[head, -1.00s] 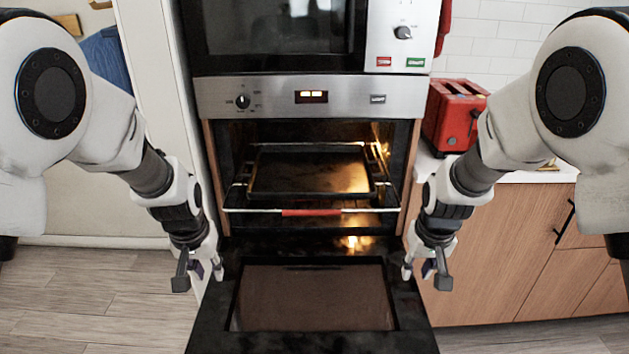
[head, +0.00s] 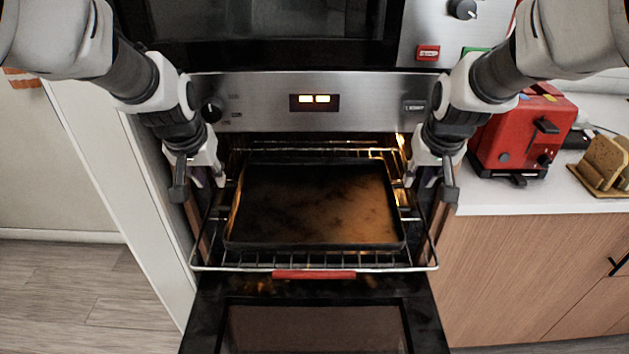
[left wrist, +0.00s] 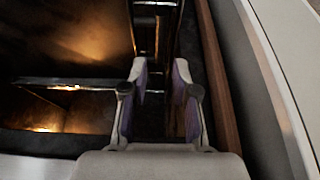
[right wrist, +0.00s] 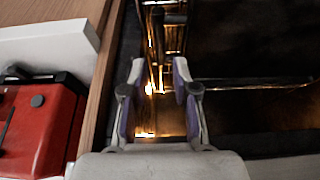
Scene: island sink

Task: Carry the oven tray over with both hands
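The dark oven tray (head: 315,205) lies flat on the wire rack (head: 240,262) inside the open, lit oven. My left gripper (head: 208,180) is at the left side of the oven opening, beside the tray's left edge. My right gripper (head: 420,178) is at the right side, beside the tray's right edge. In the left wrist view the left fingers (left wrist: 160,88) are apart with nothing visible gripped. In the right wrist view the right fingers (right wrist: 160,85) are also apart and empty. The wrist views are dark, so contact with the tray cannot be told.
The oven door (head: 312,328) hangs open below the rack, which has a red front bar (head: 313,274). Oven side frames stand close outside both grippers. A red toaster (head: 523,135) and a bread holder (head: 605,165) stand on the white counter (head: 535,197) at right.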

